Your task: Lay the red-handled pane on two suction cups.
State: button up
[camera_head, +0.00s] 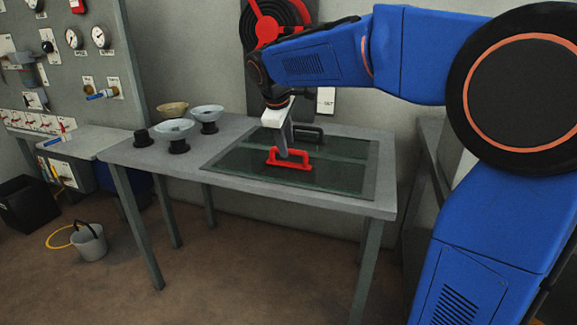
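A dark glass pane with a red handle (270,178) lies flat on the right part of the table. Its red handle (288,165) stands up from the middle of the glass. My gripper (284,150) points down at the handle, its pale finger reaching or nearly touching the handle bar. Only one finger shows clearly, so I cannot tell whether it grips. Suction cups with pale, wide bowls on black bases stand at the table's left: a front one (174,130), a back right one (207,114) and a yellowish back one (172,110).
A small black piece (142,139) stands at the table's left edge. A second pane with a black handle (307,132) lies behind the red-handled one. The grey table (150,160) has bare room at the front left. A bucket (89,242) stands on the floor.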

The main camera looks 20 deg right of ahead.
aim_at(289, 158)
jog(key=shift+w+x, duration=0.2)
jog(key=shift+x, duration=1.1)
jog(key=shift+w+x, duration=0.15)
jog(key=shift+x, duration=1.15)
jog(key=shift+d+r, duration=0.15)
jog(key=shift+r, duration=0.1)
grip_shut()
